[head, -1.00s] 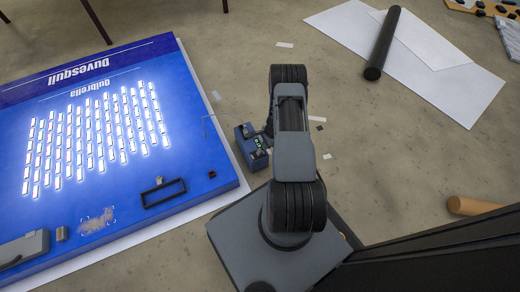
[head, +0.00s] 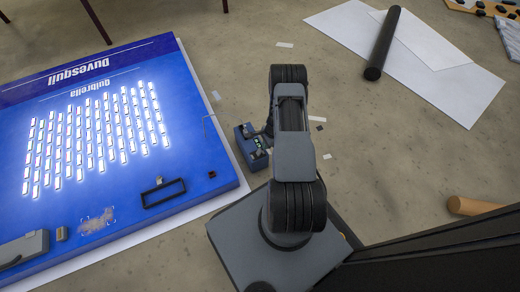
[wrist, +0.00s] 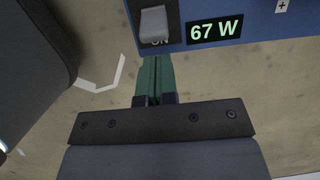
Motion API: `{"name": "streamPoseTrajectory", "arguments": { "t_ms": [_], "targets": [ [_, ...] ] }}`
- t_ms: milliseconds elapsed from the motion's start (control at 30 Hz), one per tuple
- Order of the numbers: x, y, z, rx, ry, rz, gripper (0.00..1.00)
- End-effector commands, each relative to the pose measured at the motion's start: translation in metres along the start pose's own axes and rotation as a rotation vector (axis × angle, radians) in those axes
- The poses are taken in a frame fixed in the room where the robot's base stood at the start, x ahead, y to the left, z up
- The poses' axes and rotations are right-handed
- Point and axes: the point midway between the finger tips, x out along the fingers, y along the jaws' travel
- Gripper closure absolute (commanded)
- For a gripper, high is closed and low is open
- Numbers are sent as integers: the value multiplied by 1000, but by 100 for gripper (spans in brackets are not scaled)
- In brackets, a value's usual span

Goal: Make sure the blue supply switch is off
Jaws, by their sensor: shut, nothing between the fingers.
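The blue supply (head: 243,133) is a small box on the floor beside the lit blue panel, partly hidden by my arm in the head view. In the wrist view its blue face (wrist: 262,24) fills the top right, with a green display reading 67 W (wrist: 215,29). The grey switch lever (wrist: 153,24) sits in a dark plate left of the display. It lies over the "ON" label, which shows partly at its lower end. My gripper (wrist: 154,62) is shut and empty, its green fingertips just below the switch. Whether they touch the supply I cannot tell.
The blue lightbox panel (head: 110,185), with rows of glowing LEDs, lies left of the supply. A black tube (head: 383,44) lies on white sheets at the upper right. Bare floor (head: 400,150) is clear at the right.

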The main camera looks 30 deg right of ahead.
Motion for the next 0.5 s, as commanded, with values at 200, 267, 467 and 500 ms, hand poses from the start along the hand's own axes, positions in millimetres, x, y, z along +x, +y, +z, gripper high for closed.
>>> {"name": "streamPoseTrajectory", "arguments": {
  "t_ms": [200,267,467,500],
  "targets": [
    [0,0,0,0,0,0,100],
    [0,0,0,0,0,0,100],
    [1,0,6,-1,-1,0,100],
    [2,0,8,-1,-1,0,100]
  ]
}}
